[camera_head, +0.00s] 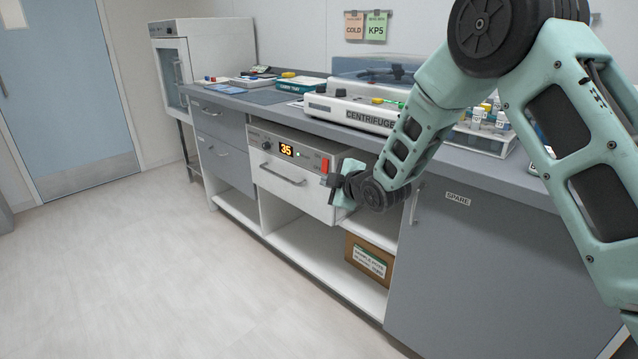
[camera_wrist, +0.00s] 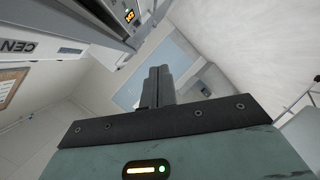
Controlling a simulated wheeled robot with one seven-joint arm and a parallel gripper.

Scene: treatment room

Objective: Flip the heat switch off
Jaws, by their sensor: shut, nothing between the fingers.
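The heating unit is a white drawer-like box (camera_head: 272,177) under the counter, with a front panel and a bar handle (camera_head: 282,174). My gripper (camera_head: 337,180) is just right of and below the switch in the head view; contact cannot be told. In the wrist view its fingers (camera_wrist: 158,73) are together and empty. The display also shows there, top left (camera_wrist: 130,15).
A grey counter (camera_head: 470,166) above holds a centrifuge (camera_head: 350,110), trays and vials. Below are an open shelf with a cardboard box (camera_head: 369,258) and a grey cabinet door marked SPARE (camera_head: 470,260). The floor (camera_head: 150,270) in front is clear.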

